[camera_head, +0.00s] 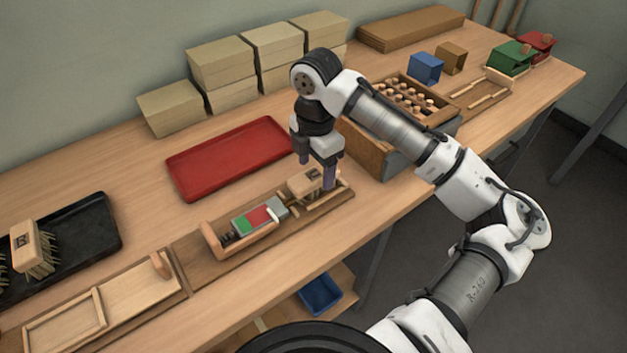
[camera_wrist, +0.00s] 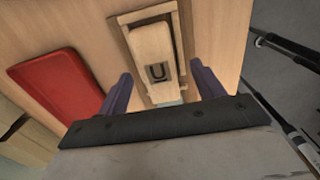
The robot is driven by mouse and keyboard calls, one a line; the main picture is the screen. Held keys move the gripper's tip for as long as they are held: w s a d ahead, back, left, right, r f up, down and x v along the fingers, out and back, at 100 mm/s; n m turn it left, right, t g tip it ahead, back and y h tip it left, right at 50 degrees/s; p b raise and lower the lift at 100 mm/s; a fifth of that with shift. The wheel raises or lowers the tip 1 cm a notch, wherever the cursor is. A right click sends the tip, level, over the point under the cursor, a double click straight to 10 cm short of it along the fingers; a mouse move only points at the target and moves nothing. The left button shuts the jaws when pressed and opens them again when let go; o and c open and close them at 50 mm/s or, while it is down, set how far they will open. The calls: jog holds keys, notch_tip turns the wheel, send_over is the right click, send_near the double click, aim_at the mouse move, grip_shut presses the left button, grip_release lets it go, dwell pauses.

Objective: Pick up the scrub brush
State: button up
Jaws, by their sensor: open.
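A scrub brush with a pale wooden block (camera_head: 304,183) sits in a wooden fixture (camera_head: 214,243) near the table's front edge. In the wrist view its block (camera_wrist: 152,50) shows a dark U-shaped mark on top. My gripper (camera_head: 316,170) points down at the right end of this block. In the wrist view my gripper (camera_wrist: 162,86) is open, with its purple fingers apart on either side of the block's near end. I cannot tell whether a finger touches it. Another brush (camera_head: 34,246), bristles down, sits on a black tray (camera_head: 103,226) at the left.
A green and red device (camera_head: 258,217) sits in the same fixture, left of the brush. An empty red tray (camera_head: 228,158) lies behind. A box of wooden pegs (camera_head: 367,146) stands close on the right. Stacked boxes (camera_head: 221,66) line the wall.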

aim_at(315, 173)
notch_tip(315, 173, down, 4)
jog(key=shift+w+f+p, duration=0.1)
jog(key=shift+f+p, duration=0.15)
jog(key=shift+p, duration=0.05)
jog(key=c, duration=1.2)
jog(key=shift+r, duration=0.15)
